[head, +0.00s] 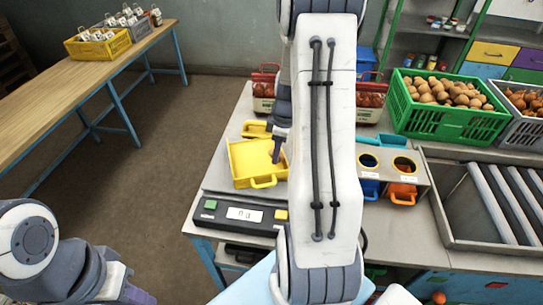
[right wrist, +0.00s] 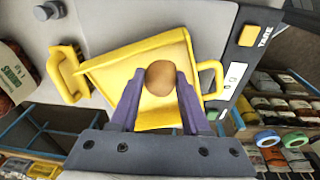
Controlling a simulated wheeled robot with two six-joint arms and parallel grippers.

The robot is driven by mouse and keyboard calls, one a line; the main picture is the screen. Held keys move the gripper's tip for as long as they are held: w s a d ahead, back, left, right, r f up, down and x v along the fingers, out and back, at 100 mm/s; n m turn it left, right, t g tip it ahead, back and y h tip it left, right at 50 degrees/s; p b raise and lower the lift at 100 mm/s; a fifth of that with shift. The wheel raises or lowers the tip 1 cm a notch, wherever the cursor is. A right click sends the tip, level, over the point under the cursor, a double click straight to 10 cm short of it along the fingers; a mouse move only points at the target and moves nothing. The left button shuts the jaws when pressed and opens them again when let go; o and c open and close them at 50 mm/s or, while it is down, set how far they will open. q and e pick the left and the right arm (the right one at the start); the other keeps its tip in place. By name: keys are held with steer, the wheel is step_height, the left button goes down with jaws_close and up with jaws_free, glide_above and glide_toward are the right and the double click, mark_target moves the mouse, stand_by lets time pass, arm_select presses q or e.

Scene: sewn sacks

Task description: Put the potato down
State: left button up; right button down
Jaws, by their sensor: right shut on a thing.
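My right gripper (right wrist: 160,88) is shut on a brown potato (right wrist: 160,75) in the right wrist view. The potato sits between the purple fingertips, over the yellow scoop tray (right wrist: 110,72); I cannot tell if it touches the tray. In the head view, the yellow tray (head: 245,160) lies on the scale (head: 240,214), and my right gripper (head: 277,155) points down at its right part. My right arm hides some of the tray's surroundings, and the potato does not show clearly there. My left gripper (head: 137,296) shows only partly at the lower left edge.
A green crate of potatoes (head: 408,112) stands at the back right, beside a grey crate of onions (head: 502,110). A holder with two round holes (head: 396,158) and a roller tray (head: 440,215) are to the right. A wooden table (head: 60,88) with crates stands at the left.

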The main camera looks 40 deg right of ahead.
mark_target(272, 169)
steer(key=shift+w+a+f, duration=0.3)
steer(key=shift+w+f, duration=0.15)
steer(key=shift+w, duration=0.25)
step_height(272, 169, down, 4)
steer(key=shift+r+p, duration=0.1)
steer(key=shift+p, duration=0.7)
steer(key=shift+f, duration=0.25)
steer(key=shift+f+b, duration=0.1)
steer(key=shift+b, duration=0.25)
steer(key=shift+c, duration=1.8)
jaws_free()
